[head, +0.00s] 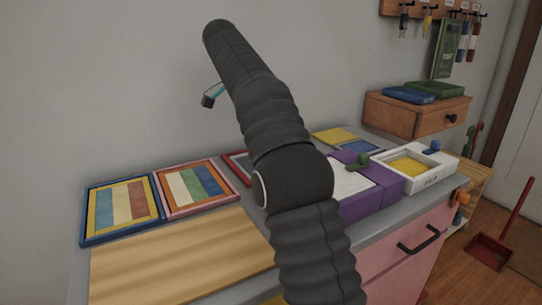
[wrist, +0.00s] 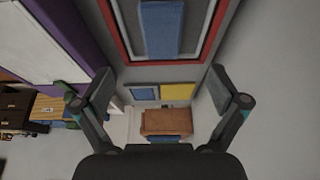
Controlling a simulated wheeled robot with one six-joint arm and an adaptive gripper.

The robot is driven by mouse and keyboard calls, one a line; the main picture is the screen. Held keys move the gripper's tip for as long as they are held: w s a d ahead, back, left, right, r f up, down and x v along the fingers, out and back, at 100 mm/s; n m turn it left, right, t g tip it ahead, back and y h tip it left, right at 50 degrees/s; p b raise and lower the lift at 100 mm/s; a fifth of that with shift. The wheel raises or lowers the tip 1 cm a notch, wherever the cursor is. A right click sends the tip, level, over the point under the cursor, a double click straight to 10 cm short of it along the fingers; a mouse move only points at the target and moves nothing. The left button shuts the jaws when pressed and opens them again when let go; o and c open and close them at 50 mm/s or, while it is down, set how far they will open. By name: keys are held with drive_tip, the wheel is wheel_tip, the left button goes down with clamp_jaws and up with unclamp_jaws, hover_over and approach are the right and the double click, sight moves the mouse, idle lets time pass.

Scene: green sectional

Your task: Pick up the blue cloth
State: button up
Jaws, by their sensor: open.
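In the wrist view a flat blue piece (wrist: 160,28) lies inside a red-edged frame (wrist: 207,45) beyond my fingertips. A blue square (wrist: 144,93) lies beside a yellow square; in the head view the blue square (head: 361,147) is on the counter behind the purple box. I cannot tell for sure which blue piece is the cloth. My gripper (wrist: 163,90) is open, its two fingers wide apart with nothing between them. In the head view my raised arm hides most of the red-edged frame (head: 237,164); only a small part of my gripper (head: 212,96) shows.
Two striped frames (head: 123,207) (head: 195,187) and a wooden board (head: 180,258) cover the counter's left. A purple box (head: 383,189) and a white tray (head: 433,173) stand at right. A wall drawer (head: 415,116) bears blue and green flat items. The wall is close behind.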

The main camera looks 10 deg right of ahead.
drive_tip(key=b+x, duration=0.3)
drive_tip(key=x, duration=0.7)
drive_tip(key=shift+w+d+f, duration=0.1)
drive_tip(key=shift+w+f, duration=0.1)
drive_tip(key=shift+f, duration=0.05)
drive_tip(key=c, duration=1.1)
